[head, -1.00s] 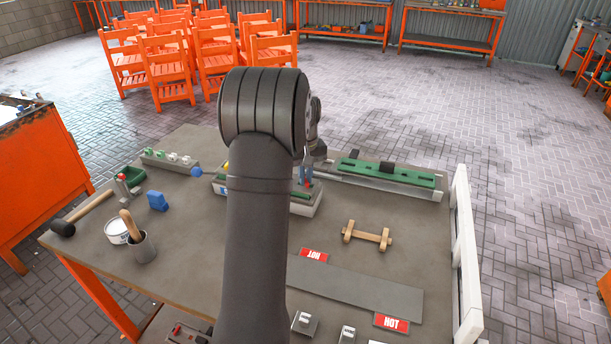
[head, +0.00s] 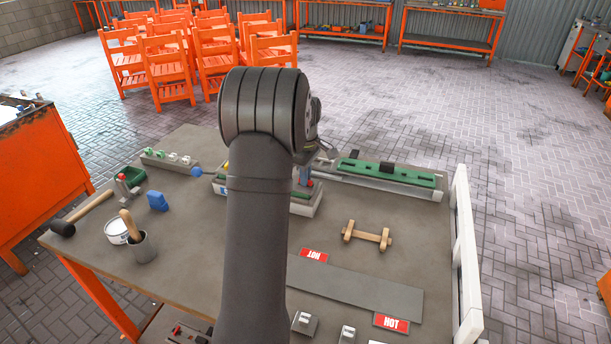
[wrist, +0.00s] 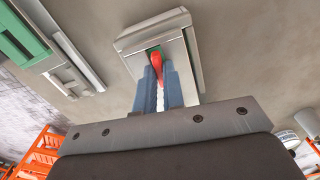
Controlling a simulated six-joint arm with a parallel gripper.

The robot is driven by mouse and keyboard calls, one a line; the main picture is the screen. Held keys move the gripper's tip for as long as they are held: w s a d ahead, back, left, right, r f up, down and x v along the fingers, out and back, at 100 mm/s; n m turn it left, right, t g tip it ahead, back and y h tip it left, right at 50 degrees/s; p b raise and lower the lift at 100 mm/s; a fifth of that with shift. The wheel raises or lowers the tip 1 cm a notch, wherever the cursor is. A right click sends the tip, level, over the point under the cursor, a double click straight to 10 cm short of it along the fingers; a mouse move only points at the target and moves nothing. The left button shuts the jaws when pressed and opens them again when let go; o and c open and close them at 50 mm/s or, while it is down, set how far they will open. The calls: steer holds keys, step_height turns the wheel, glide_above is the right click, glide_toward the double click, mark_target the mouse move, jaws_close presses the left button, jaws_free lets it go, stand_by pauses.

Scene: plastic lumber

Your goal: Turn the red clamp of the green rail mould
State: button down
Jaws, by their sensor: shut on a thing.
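The red clamp (wrist: 156,62) shows in the wrist view as a small red lever at the end of a grey mould block (wrist: 185,48). A little green shows beside the lever. My gripper (wrist: 158,75) has blue fingers closed around the lever. In the head view the grey mould with green parts (head: 305,207) stands at the back middle of the bench, partly hidden by my arm. My gripper (head: 303,177) is low over it, with a bit of red beside the fingers.
A long green bar in a grey rail (head: 390,173) lies right of the mould. A wooden dumbbell-shaped piece (head: 367,236) and a grey plate with HOT labels (head: 355,292) lie in front. A white rail (head: 463,255) lines the right edge.

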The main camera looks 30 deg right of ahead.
steer(key=shift+n, duration=0.4)
steer(key=c, duration=1.5)
jaws_free()
steer(key=shift+r, duration=0.15)
step_height(320, 180, up, 17)
steer(key=shift+r, duration=0.1)
step_height(320, 180, down, 18)
steer(key=shift+r, duration=0.25)
